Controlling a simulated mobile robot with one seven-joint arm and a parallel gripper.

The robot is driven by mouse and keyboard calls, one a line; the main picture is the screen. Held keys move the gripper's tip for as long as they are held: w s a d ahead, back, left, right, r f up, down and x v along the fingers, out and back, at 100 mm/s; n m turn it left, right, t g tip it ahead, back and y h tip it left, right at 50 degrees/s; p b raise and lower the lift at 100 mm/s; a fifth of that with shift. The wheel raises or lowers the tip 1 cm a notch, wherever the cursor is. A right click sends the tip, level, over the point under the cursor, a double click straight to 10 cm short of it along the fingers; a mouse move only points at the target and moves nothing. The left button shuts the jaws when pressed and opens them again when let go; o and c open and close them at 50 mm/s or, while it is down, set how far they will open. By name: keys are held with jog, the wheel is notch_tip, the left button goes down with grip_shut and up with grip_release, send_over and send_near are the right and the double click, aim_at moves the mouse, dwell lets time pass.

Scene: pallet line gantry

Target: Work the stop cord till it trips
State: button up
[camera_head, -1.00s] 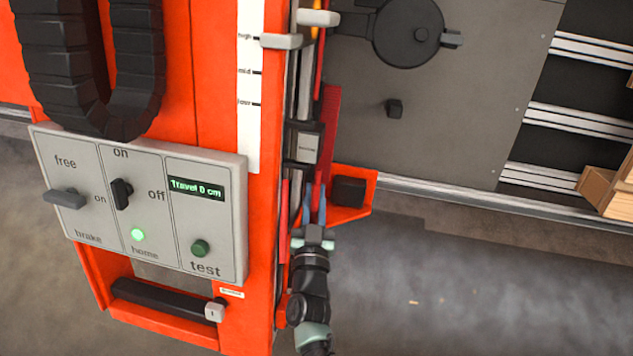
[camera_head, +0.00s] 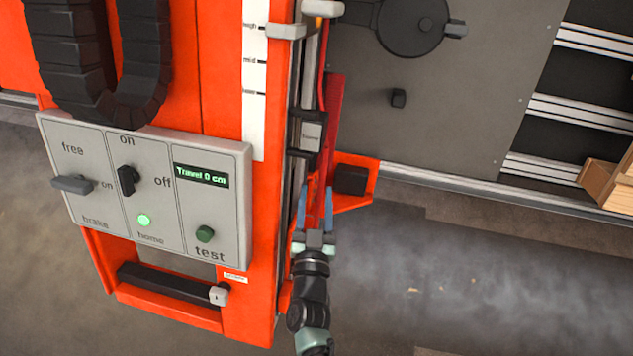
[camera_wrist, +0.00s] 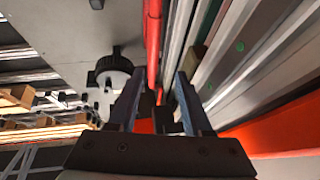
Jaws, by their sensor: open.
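A thin red cord-like line (camera_wrist: 153,40) runs upward in the wrist view, beside pale metal rails. I take it for the stop cord. In the head view, red strips (camera_head: 335,110) run along the right side of the orange mast. My gripper (camera_head: 314,195) is open low beside the mast, fingers pointing up. In the wrist view, the red line passes between or just beyond my open fingers (camera_wrist: 159,75). I cannot tell its depth or whether a finger touches it. The display (camera_head: 201,174) reads "Travel 0 cm".
The grey control panel (camera_head: 90,145) has a brake lever, an on/off switch, a lit green home lamp (camera_head: 144,220) and a test button. A dark block (camera_head: 351,179) sits on an orange bracket right of my gripper. Clear floor (camera_head: 450,270) lies to the lower right.

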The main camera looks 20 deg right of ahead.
jog(key=p+v, duration=0.1)
jog(key=v, duration=0.9)
jog(key=shift+p, duration=0.3)
